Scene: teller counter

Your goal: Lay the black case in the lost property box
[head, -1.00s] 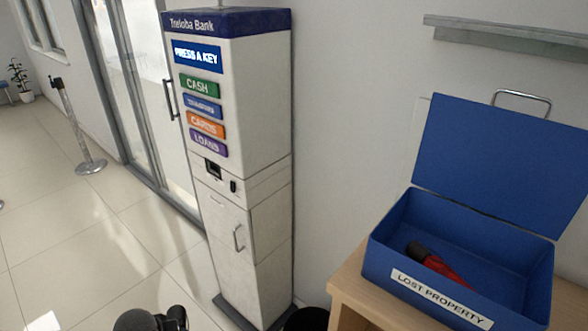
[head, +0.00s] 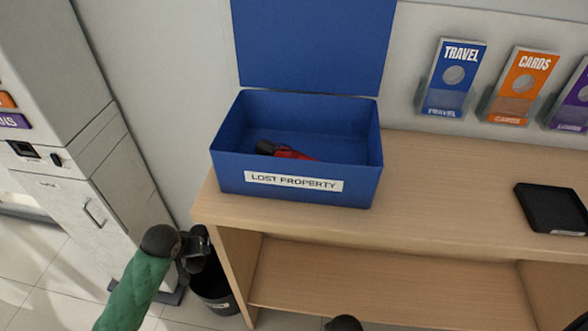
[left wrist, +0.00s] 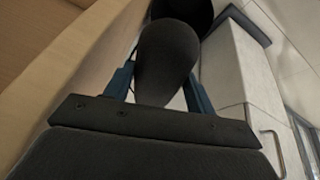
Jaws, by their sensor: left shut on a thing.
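The black case (left wrist: 167,62) is a dark, rounded, elongated thing between the blue fingers of my left gripper (left wrist: 158,85) in the left wrist view. My left gripper (head: 198,246) is shut on it. In the head view this gripper is low, left of the counter's left end and near the bin; the case is hard to tell from the dark gripper there. The blue lost property box (head: 228,176) stands on the counter's left part, lid open and raised at the back. It lies to the upper right of my left gripper.
A red and black thing (head: 285,151) lies inside the box. The wooden counter (head: 440,185) carries a black tray-like thing (head: 550,208) at right. Leaflet holders (head: 452,78) hang on the wall. A dark bin (head: 222,290) and a kiosk (head: 80,140) stand left.

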